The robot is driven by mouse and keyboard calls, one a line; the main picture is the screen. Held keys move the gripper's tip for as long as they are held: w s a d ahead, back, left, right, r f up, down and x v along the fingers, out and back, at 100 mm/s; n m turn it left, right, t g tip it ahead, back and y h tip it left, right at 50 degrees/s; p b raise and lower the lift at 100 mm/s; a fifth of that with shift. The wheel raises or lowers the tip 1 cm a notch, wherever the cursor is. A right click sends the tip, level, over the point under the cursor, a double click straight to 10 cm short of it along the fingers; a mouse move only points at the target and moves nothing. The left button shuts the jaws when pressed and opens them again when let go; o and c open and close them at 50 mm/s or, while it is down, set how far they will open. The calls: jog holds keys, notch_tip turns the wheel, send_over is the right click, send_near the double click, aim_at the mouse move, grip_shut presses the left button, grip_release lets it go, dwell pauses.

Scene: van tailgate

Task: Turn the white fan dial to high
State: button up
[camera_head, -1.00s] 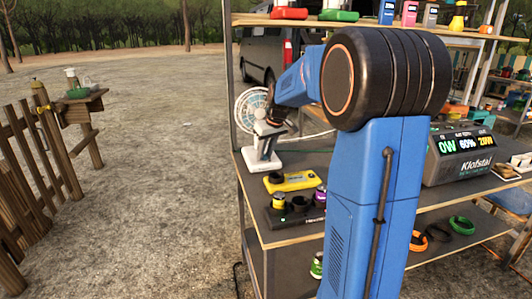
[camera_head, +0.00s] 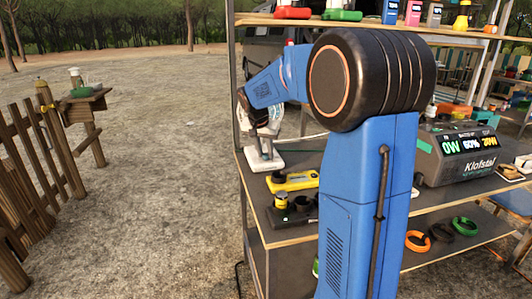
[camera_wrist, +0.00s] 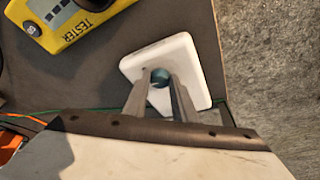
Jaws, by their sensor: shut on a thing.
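The white fan stands at the left end of the workbench shelf, and its white base (camera_head: 265,160) shows below my arm in the head view. My forearm and wrist now hide most of the fan's round head. In the wrist view the white base (camera_wrist: 190,65) lies below my gripper (camera_wrist: 161,88). A small teal dial (camera_wrist: 160,76) sits between the two fingertips, and my gripper is shut on it. The dial's pointer and any speed marks cannot be made out.
A yellow tester (camera_head: 292,181) lies near the fan, and shows in the wrist view (camera_wrist: 62,22). A grey power station (camera_head: 455,155) with a lit display stands at the right. An upper shelf (camera_head: 365,25) holds several items above my arm.

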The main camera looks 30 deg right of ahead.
jog(key=m, duration=0.1)
jog(key=m+g, duration=0.1)
jog(key=m, duration=0.1)
jog(key=m+g, duration=0.1)
jog(key=m, duration=0.1)
jog(key=shift+w+a+h, duration=0.1)
jog(key=shift+w+h, duration=0.15)
jog(key=shift+h, duration=0.05)
jog(key=shift+m, duration=0.3)
jog(key=o, duration=1)
jog(key=shift+o, duration=0.2)
jog(key=v, duration=1.7)
jog(key=shift+a, duration=0.25)
jog(key=shift+r, duration=0.1)
